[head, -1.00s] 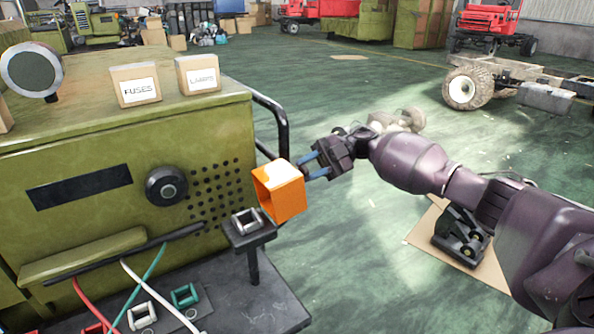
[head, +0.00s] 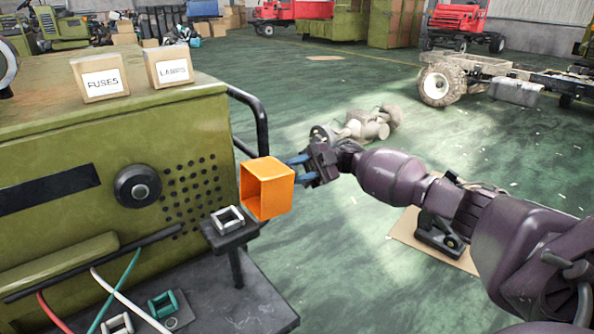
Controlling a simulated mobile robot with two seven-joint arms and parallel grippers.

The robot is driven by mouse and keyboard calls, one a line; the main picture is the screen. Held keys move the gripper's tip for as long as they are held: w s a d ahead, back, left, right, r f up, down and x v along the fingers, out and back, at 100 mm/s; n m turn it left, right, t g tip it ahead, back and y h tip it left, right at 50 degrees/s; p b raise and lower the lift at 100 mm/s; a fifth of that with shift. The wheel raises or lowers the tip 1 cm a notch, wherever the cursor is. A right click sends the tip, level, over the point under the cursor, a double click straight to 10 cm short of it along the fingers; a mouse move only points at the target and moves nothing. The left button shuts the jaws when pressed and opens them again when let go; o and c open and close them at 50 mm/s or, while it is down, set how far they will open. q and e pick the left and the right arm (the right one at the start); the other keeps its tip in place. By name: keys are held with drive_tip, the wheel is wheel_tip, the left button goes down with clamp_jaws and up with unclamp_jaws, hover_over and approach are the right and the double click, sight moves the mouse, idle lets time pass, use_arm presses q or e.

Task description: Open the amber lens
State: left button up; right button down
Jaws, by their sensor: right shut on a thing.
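The amber lens (head: 268,187) is an orange, box-like cover with an open hollow side facing left and toward me. It stands out at the right edge of the green cabinet's front. My right gripper (head: 296,170) comes in from the right, and its blue fingertips are at the lens's right side, shut on it. Where the fingertips grip is partly hidden by the lens. A small grey square frame (head: 228,219) sits on a dark stand just below and left of the lens. My left gripper is not in view.
The green cabinet (head: 60,233) has a round black knob (head: 137,186) and carries a FUSES box (head: 99,77) and a LAMPS box (head: 171,67). A black rail (head: 262,117) curves off its right side. A teal frame (head: 163,304) and wires lie below.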

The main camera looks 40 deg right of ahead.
drive_tip(key=c, duration=0.8)
unclamp_jaws()
drive_tip(key=d+f+b, duration=0.1)
drive_tip(key=d+b, duration=0.2)
drive_tip(key=d, duration=0.7)
drive_tip(key=shift+w+d, duration=0.15)
drive_tip(key=shift+d, duration=0.2)
drive_tip(key=shift+f, duration=0.1)
